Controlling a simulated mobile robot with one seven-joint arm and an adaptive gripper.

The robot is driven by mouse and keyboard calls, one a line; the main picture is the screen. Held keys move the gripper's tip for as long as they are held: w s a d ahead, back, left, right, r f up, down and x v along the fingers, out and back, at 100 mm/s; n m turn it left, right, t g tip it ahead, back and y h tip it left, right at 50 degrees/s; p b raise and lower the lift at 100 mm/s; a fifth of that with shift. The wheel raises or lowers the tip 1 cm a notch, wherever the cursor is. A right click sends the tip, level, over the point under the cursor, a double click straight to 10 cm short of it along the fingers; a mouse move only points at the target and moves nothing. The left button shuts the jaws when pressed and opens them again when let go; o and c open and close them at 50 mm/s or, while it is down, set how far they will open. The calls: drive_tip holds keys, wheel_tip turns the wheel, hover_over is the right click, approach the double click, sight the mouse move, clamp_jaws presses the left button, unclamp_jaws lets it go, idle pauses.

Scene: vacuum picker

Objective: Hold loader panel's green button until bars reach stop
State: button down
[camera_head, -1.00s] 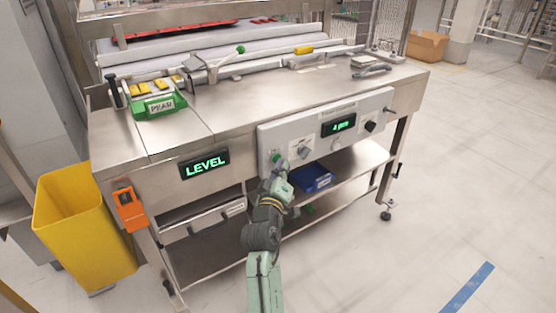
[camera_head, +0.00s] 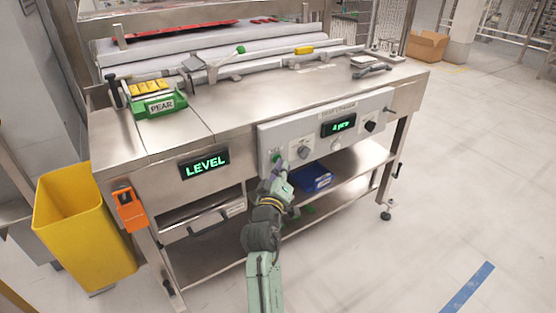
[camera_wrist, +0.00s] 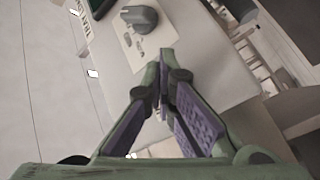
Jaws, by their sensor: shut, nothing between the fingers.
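The loader panel (camera_head: 352,110) is a pale grey box on the bench front. Its green button (camera_head: 276,156) shows at its left end, partly covered by my gripper (camera_head: 283,167). My gripper is shut and empty, its tips at or very near the button; contact cannot be made out. In the wrist view the closed fingertips (camera_wrist: 166,58) lie against the pale panel face, and the button is hidden. Yellow bars (camera_head: 150,87) sit close together in the green holder (camera_head: 152,110) labelled PEAR, at the bench's left.
A grey knob (camera_head: 303,152) is right of the button, then a lit display (camera_head: 338,126) and a black knob (camera_head: 370,126). A LEVEL display (camera_head: 204,163) is to the left. A blue bin (camera_head: 313,178) sits on the shelf below. A yellow bin (camera_head: 82,230) stands at left.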

drive_tip(key=shift+s, duration=0.1)
drive_tip(key=shift+s+d+p, duration=0.35)
drive_tip(key=shift+s+d, duration=0.1)
drive_tip(key=shift+s, duration=0.1)
drive_tip(key=shift+s+d+p, duration=0.6)
drive_tip(key=shift+s+d, duration=0.15)
drive_tip(key=shift+s, duration=0.3)
drive_tip(key=shift+s+d+p, duration=0.55)
drive_tip(key=shift+s+d, duration=0.2)
drive_tip(key=shift+s, duration=0.25)
